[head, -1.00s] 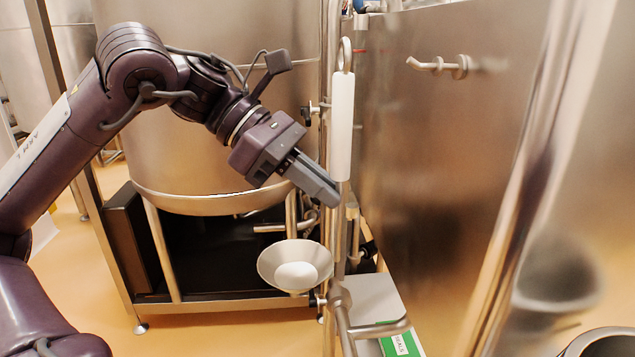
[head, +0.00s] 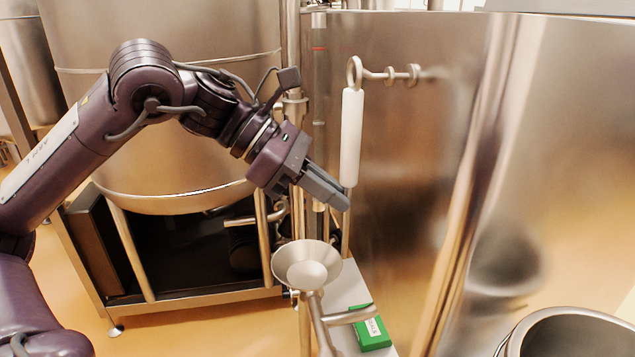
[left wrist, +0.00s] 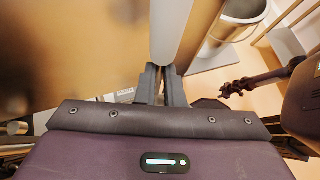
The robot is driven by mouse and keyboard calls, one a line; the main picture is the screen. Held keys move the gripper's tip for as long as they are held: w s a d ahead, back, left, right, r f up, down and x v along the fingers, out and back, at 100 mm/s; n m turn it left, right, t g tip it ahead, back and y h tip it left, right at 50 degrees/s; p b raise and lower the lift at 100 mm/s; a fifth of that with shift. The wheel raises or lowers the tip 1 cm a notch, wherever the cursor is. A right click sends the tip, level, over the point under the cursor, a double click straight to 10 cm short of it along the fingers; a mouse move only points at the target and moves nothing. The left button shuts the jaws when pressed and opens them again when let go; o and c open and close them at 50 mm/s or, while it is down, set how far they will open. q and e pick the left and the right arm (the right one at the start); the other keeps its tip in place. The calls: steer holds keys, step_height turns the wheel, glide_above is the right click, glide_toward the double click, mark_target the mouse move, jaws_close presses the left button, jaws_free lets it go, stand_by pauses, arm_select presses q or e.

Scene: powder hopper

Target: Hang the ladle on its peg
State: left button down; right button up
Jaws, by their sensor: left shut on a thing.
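The ladle has a white handle (head: 351,140) with a metal ring (head: 354,73) at its top and a metal bowl (head: 306,262) at its lower end. A pale round patch shows inside the bowl. My left gripper (head: 338,196) is shut on the ladle at the lower end of the white handle. The ladle hangs nearly upright. The peg (head: 385,75) sticks out of the metal wall. The ring overlaps the peg's tip in the head view; I cannot tell whether it is around it. In the left wrist view the fingers (left wrist: 164,85) close at the grey-looking handle (left wrist: 174,35).
A large steel vessel (head: 170,110) stands behind my left arm. The shiny metal wall (head: 420,170) fills the right. A green box (head: 370,328) lies on a pale ledge below the ladle. A pipe (head: 318,320) stands close to the bowl. A round steel container (head: 570,335) is at the lower right.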

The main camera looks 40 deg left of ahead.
arm_select(q)
steer(key=shift+w+d+f+p, duration=0.25)
steer(key=shift+w+d+p, duration=0.1)
steer(key=shift+w+d, duration=0.2)
steer(key=shift+w+d+f+p, duration=0.3)
steer(key=shift+w+d, duration=0.15)
steer(key=shift+w, duration=0.15)
steer(key=shift+r, duration=0.1)
steer(key=c, duration=1.5)
jaws_free()
